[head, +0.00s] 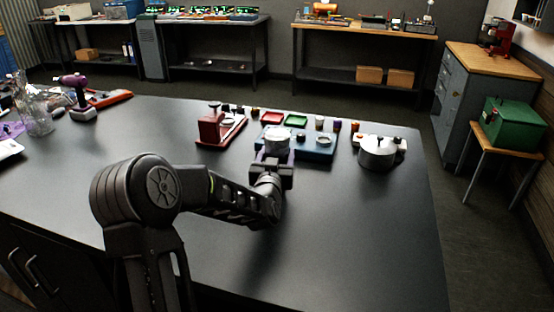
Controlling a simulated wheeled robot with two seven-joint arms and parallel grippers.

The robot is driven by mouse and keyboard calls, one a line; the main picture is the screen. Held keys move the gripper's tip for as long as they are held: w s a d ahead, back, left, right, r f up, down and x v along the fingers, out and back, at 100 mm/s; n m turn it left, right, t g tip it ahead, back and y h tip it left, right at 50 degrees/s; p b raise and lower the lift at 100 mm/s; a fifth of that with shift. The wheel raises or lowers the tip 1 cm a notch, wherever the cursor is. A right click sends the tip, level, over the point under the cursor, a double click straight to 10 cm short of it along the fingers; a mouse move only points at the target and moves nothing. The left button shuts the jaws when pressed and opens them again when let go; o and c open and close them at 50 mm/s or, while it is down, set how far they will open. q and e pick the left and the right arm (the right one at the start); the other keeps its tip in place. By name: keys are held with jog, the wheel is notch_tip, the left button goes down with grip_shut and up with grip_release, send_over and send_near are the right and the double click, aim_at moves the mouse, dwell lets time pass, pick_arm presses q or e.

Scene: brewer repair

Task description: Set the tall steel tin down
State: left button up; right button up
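A steel tin (278,138), a round silver can with a pale top, is at the fingertips of my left gripper (275,155). The gripper appears shut on it, though the fingers are small and partly hidden. The tin is in front of the left part of a blue tray (318,155); I cannot tell whether its base touches anything, as the gripper hides it. My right gripper is not in view.
A red device (212,128) stands left of the tin, with red (271,117) and green (296,120) trays behind. A wider steel pot (377,155) stands to the right. Glassware (36,118) and a purple-topped tool (77,92) are far left. The dark table's (360,230) front right is clear.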

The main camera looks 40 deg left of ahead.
aim_at(277, 132)
pick_arm(q)
jog(key=c, duration=0.4)
notch_tip(277, 132, up, 10)
jog(key=shift+r+b, duration=0.1)
jog(key=shift+b, duration=0.35)
dwell(0.4)
